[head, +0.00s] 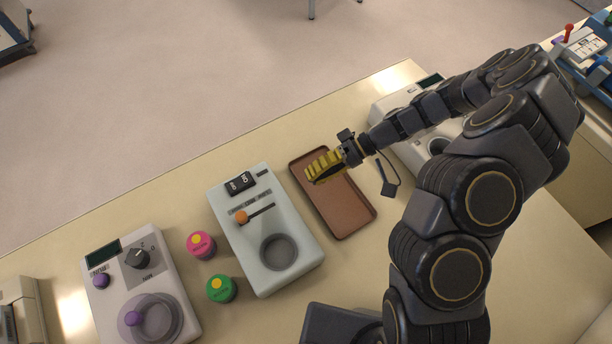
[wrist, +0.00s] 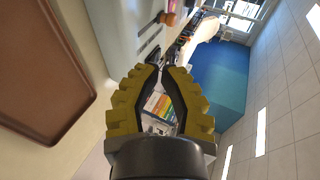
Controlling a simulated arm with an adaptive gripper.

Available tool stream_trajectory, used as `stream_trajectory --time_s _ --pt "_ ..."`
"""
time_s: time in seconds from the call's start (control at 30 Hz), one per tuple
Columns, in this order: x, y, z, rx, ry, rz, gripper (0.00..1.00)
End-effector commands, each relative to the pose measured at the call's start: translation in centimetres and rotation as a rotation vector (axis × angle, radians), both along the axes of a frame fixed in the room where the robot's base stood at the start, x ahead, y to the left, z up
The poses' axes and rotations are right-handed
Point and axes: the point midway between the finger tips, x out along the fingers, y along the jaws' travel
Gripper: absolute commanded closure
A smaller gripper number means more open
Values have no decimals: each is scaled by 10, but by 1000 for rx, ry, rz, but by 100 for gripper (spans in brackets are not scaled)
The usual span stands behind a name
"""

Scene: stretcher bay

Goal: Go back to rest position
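My gripper (head: 316,170) has yellow ribbed fingers and is raised above the upper left part of a brown tray (head: 352,217) in the head view. In the wrist view my gripper (wrist: 163,68) shows its two fingers drawn together at the tips, with a gap behind the tips through which the background shows. Nothing is held between them. The tray (wrist: 22,75) also shows at the left of the wrist view. My arm reaches in from the right of the head view.
A pale device with an orange slider (head: 299,240) is left of the tray. Pink (head: 205,252) and green (head: 228,297) round buttons and a white dial device (head: 177,285) lie farther left. Another white device (head: 388,103) is partly behind my arm.

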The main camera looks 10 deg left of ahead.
Motion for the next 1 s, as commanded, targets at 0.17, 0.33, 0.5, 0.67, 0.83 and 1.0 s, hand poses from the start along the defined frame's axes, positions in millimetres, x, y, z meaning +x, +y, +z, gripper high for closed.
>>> stream_trajectory --time_s 0.17,0.33,0.5,0.67,0.83,1.0 --pt "0 0 0 1 1 1 100" --pt "0 0 0 1 1 0 100" --pt "-1 1 1 1 1 2 100" --pt "-4 3 25 -18 -15 29 100" --pt "-19 0 79 -112 -59 87 100" --pt "-46 -17 123 -281 -107 104 100"
